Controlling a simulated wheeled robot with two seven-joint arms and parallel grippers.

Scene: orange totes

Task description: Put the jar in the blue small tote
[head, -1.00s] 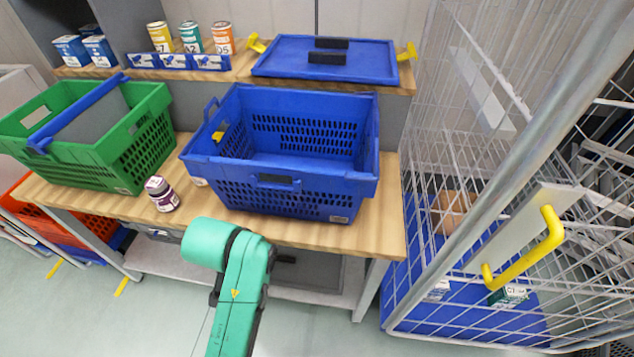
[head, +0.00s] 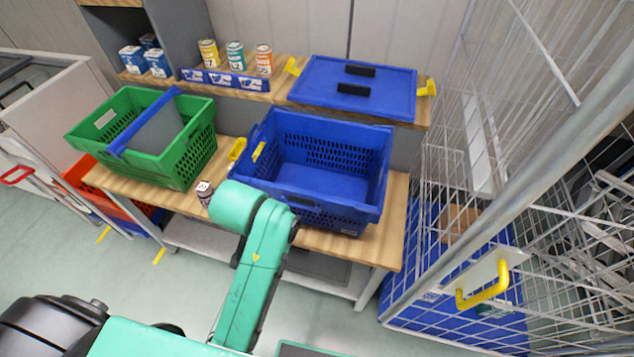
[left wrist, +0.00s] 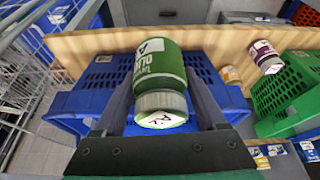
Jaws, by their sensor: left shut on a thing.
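My left gripper (left wrist: 160,118) is shut on a green jar (left wrist: 158,72) with a pale grey lid and a white label. The lid points toward the bottom of the left wrist view. The blue tote (head: 350,217) stands on the wooden bench, empty as far as the head view shows. In the left wrist view the blue tote (left wrist: 95,85) appears behind the jar; I cannot tell their height difference. My left gripper and the green jar do not show in the head view. My right gripper is not in view.
A green tote (head: 185,160) with a blue-edged grey divider stands left. A purple-labelled jar (head: 205,190) is between the totes; a yellowish jar (left wrist: 231,75) shows nearby. Cans (head: 235,56) and a blue lid (head: 390,88) are on the shelf behind. A wire cage (head: 470,240) stands right.

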